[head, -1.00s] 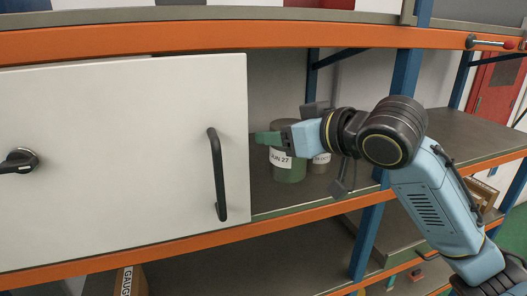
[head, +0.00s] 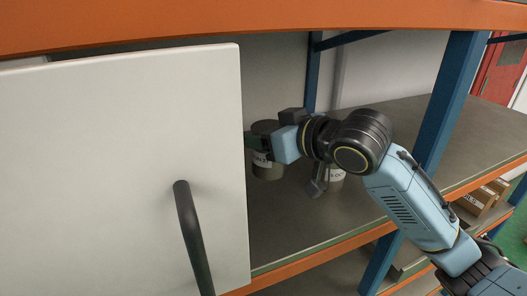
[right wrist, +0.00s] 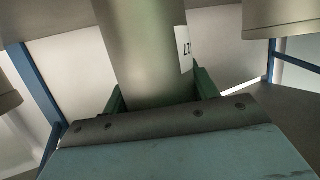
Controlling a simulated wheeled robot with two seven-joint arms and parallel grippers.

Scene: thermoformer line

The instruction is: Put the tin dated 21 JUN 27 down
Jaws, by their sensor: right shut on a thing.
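A dark grey-green tin (head: 267,168) with a white label stands upright on or just above the shelf, beside the door's edge. The label is partly covered and its full date cannot be read here. My right gripper (head: 257,147) is shut on this tin. In the right wrist view the tin (right wrist: 150,55) is upright between the green fingers, with part of its label at its right side. Whether its base touches the shelf cannot be told. My left gripper is out of view.
A white door (head: 120,160) with a black handle (head: 190,235) covers the left of the shelf (head: 400,135). A blue post (head: 448,110) stands at right; the shelf beyond it is clear.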

